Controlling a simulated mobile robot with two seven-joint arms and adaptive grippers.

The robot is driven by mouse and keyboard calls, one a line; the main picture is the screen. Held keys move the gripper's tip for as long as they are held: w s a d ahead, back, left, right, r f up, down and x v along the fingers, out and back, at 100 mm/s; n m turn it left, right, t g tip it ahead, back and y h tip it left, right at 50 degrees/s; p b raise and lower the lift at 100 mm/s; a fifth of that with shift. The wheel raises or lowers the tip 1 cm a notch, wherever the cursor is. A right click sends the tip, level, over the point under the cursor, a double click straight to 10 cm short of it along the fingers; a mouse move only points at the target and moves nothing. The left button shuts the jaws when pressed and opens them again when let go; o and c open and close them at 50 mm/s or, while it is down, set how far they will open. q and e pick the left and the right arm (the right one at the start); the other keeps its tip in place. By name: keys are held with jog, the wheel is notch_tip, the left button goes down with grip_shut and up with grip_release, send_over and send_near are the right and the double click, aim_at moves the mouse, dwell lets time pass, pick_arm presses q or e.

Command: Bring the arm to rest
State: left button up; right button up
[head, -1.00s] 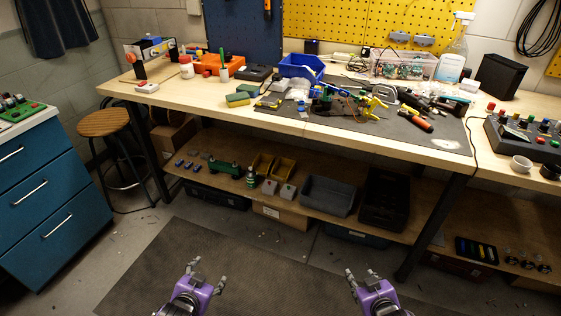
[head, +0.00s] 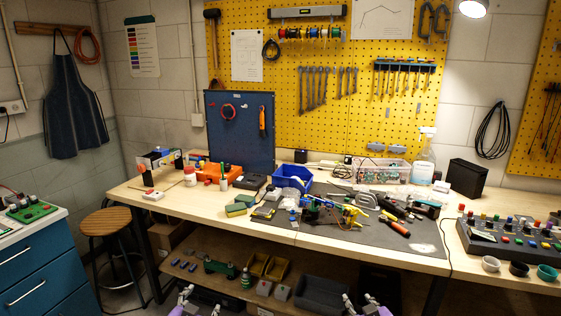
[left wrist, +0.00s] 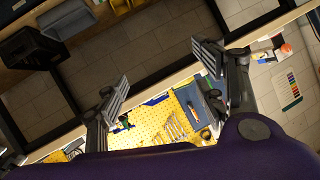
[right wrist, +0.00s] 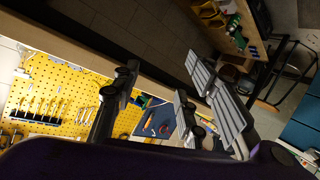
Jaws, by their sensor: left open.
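My left gripper (head: 200,302) is at the bottom edge of the head view, in front of the bench, with only its fingers and a bit of purple housing showing. In the left wrist view (left wrist: 160,80) its two fingers are wide apart with nothing between them. My right gripper (head: 361,304) is also at the bottom edge, to the right of the left one. In the right wrist view (right wrist: 165,82) its fingers are spread and empty. Neither gripper touches anything that I can see.
The workbench (head: 190,209) crosses ahead, with a grey mat (head: 400,245) of tools and a blue bin (head: 293,178). Its lower shelf (head: 205,245) holds bins. A stool (head: 105,222) and a blue cabinet (head: 40,275) stand at left.

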pick_arm(q)
jog(key=s+d+f+n+g, duration=0.1)
jog(key=s+f, duration=0.5)
jog(key=s, duration=0.4)
jog(key=s+d+f+g, duration=0.1)
jog(key=s+f, duration=0.5)
jog(key=s, duration=0.4)
pick_arm(e)
jog(key=s+a+f+m+g, duration=0.1)
jog(key=s+f, duration=0.5)
jog(key=s, duration=0.4)
jog(key=s+a+f+g, duration=0.1)
jog(key=s+f, duration=0.5)
jog(key=s, duration=0.4)
pick_arm(q)
jog(key=s+d+f+n+g, duration=0.1)
jog(key=s+f+n+g, duration=0.1)
jog(key=s, duration=2.1)
jog(key=shift+s+d+n+g, duration=0.2)
jog(key=shift+d+n+g, duration=0.1)
jog(key=shift+d+n, duration=0.1)
pick_arm(e)
jog(key=s+a+f+m+g, duration=0.1)
jog(key=s+f+m+g, duration=0.1)
jog(key=s, duration=2.1)
jog(key=shift+s+a+m+g, duration=0.2)
jog(key=shift+a+m+g, duration=0.1)
jog(key=shift+a+m, duration=0.1)
